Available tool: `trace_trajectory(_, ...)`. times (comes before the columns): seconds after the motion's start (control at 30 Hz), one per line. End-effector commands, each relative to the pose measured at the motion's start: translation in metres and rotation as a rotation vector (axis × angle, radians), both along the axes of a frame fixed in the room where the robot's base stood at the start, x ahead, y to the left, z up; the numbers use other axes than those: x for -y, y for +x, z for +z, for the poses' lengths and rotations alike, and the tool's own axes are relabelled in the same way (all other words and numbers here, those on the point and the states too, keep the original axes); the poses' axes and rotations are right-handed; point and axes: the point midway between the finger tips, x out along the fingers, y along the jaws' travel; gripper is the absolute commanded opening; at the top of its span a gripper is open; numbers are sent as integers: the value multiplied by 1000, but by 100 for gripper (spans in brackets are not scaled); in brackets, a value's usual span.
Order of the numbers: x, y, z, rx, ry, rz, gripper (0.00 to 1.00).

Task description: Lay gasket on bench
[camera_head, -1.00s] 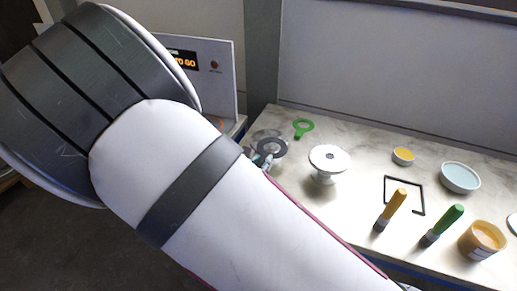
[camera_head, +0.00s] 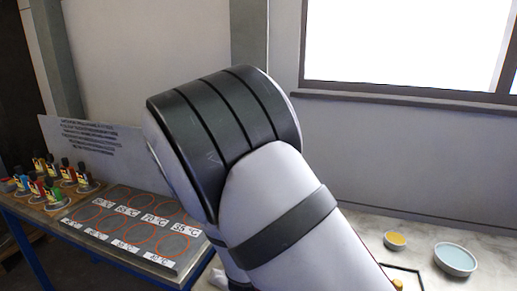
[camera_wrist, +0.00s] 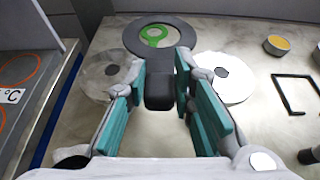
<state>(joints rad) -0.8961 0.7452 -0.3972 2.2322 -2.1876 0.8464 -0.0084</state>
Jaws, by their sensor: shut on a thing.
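The gasket (camera_wrist: 130,38) is a flat dark grey ring with a thick dark tab, at the top centre of the wrist view. My gripper (camera_wrist: 161,72) has teal-lined fingers and is shut on that tab. The ring extends beyond the fingertips over the marble-topped bench (camera_wrist: 245,45); I cannot tell its height above it. A green ring with a handle (camera_wrist: 154,36) shows through the gasket's hole. In the head view my arm hides the gripper and gasket; part of the bench (camera_head: 350,225) shows at the lower right.
A white flanged vessel (camera_wrist: 225,82) is right of my fingers and a greyish round flange (camera_wrist: 100,80) left. A black square frame (camera_wrist: 277,92) and yellow bowl (camera_wrist: 277,44) lie further right. A blue bowl (camera_head: 455,259) and a temperature-labelled panel (camera_head: 130,225) also show.

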Motion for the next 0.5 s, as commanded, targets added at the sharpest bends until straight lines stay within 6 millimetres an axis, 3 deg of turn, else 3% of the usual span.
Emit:
trace_trajectory(0.03,18,16,11,4,6,-7,0)
trace_trajectory(0.2,69,51,44,4,4,7,0)
trace_trajectory(0.4,116,72,75,3,2,18,0)
trace_trajectory(0.5,130,76,84,1,1,21,0)
